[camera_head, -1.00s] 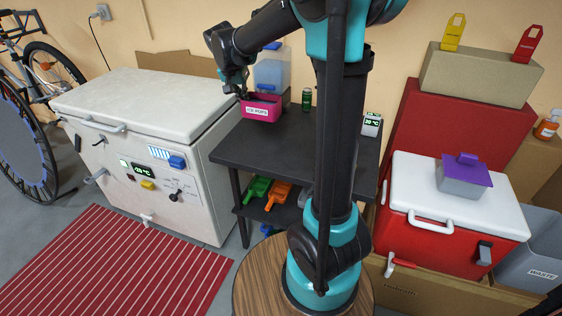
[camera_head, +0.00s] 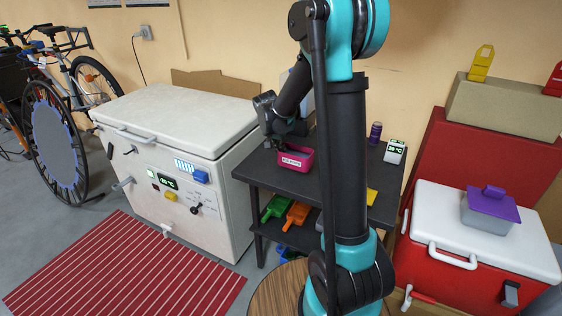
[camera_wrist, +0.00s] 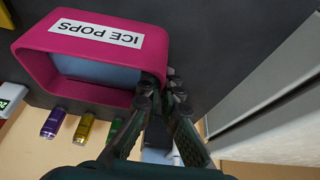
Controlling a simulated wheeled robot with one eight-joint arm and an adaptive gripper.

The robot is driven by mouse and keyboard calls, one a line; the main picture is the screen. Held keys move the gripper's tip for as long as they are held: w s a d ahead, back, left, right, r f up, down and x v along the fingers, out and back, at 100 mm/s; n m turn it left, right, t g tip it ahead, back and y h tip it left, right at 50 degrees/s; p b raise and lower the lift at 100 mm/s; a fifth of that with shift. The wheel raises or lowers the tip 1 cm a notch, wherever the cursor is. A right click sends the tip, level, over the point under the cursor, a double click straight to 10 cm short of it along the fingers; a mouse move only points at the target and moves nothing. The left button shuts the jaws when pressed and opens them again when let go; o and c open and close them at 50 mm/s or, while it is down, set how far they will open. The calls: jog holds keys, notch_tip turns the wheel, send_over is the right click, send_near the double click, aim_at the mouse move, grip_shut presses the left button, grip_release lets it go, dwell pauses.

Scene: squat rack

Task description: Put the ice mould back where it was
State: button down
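The pink ice mould (camera_head: 296,158), labelled "ICE POPS", is at the dark table (camera_head: 262,172); from these views I cannot tell whether it rests on the top or hangs just above it. It also fills the upper left of the wrist view (camera_wrist: 100,40), with its label upside down and a pale blue-grey inside. My gripper (camera_head: 286,138) is at the mould's back-left side. In the wrist view my gripper's fingertips (camera_wrist: 162,92) are close together at the mould's rim corner and look closed on its wall. My arm hides much of the table's right part.
A white chest freezer (camera_head: 175,120) stands left of the table. A small display box (camera_head: 395,151) and a purple can (camera_head: 376,132) are at the table's back right. Yellow (camera_wrist: 83,129) and green (camera_wrist: 115,125) cans show in the wrist view. A red cooler (camera_head: 465,265) stands right.

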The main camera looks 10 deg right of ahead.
jog(key=shift+f, duration=2.5)
jog(key=shift+f, duration=0.1)
jog(key=c, duration=1.7)
grip_release()
jog(key=v, duration=1.1)
jog(key=s+d+f+n+y, duration=0.1)
jog(key=s+d+f+n, duration=0.1)
jog(key=s, duration=0.7)
jog(key=s+d+f+n+y, duration=0.1)
jog(key=s+d+f+n, duration=0.1)
jog(key=s, duration=0.7)
jog(key=s+d+f+n, duration=0.2)
jog(key=s+f+n, duration=0.1)
jog(key=s, duration=0.6)
jog(key=shift+s+d+f+t+y, duration=0.2)
jog(key=shift+d+t+y, duration=0.1)
jog(key=shift+t+y, duration=0.1)
jog(key=shift+w, duration=0.1)
